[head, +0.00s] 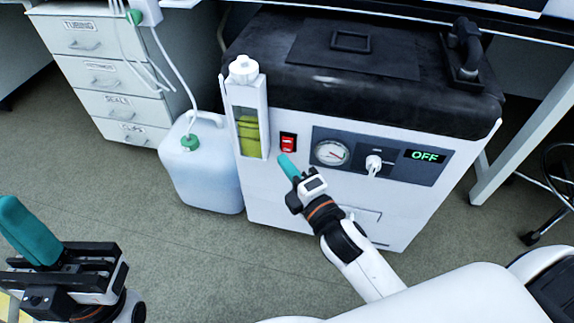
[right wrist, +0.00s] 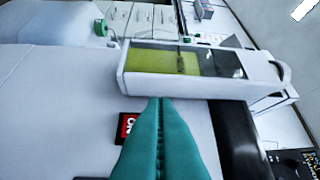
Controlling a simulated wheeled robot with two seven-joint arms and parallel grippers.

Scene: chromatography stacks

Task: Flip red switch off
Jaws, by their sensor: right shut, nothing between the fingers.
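The red switch (head: 288,142) sits in a black frame on the white front of a machine (head: 300,200), between a yellow-green fluid gauge and a round dial. It also shows in the right wrist view (right wrist: 128,128), partly hidden by my fingers. A display (head: 425,156) at the right of the panel reads OFF in green. My right gripper (head: 284,158) is shut and empty, its teal tips close below the switch in the head view; I cannot tell whether they touch it. My left gripper (head: 14,208) is at the lower left, away from the machine; its finger gap is not clear.
A white jug (head: 205,170) with a tube stands on the floor left of the machine. A drawer cabinet (head: 105,80) is behind it. The gauge (head: 248,120) sticks out left of the switch. A table leg (head: 515,135) and stool (head: 555,190) are at right.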

